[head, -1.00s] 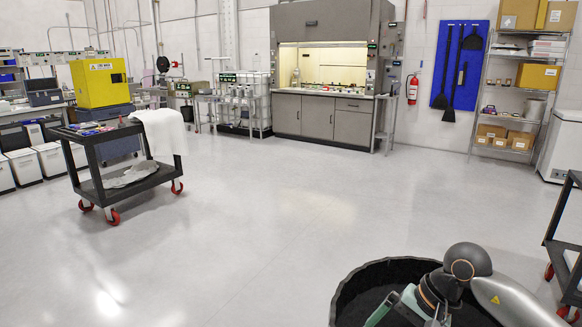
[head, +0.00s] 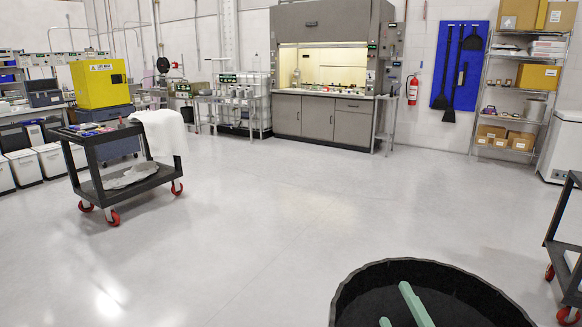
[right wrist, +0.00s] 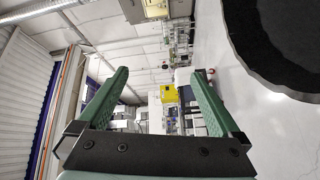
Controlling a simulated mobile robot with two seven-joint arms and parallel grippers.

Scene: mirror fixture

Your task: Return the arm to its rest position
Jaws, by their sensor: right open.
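My right gripper (head: 395,303) shows at the bottom of the head view as two green fingers in front of the black round tub. In the right wrist view my right gripper (right wrist: 152,73) has its two green fingers wide apart with nothing between them. The rest of the right arm is out of the head view. My left gripper is in neither view.
The black round tub (head: 350,284) stands at the bottom right and also fills the upper right of the right wrist view (right wrist: 248,60). A black cart (head: 98,190) stands at left, another cart (head: 560,250) at the right edge. The floor between is clear.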

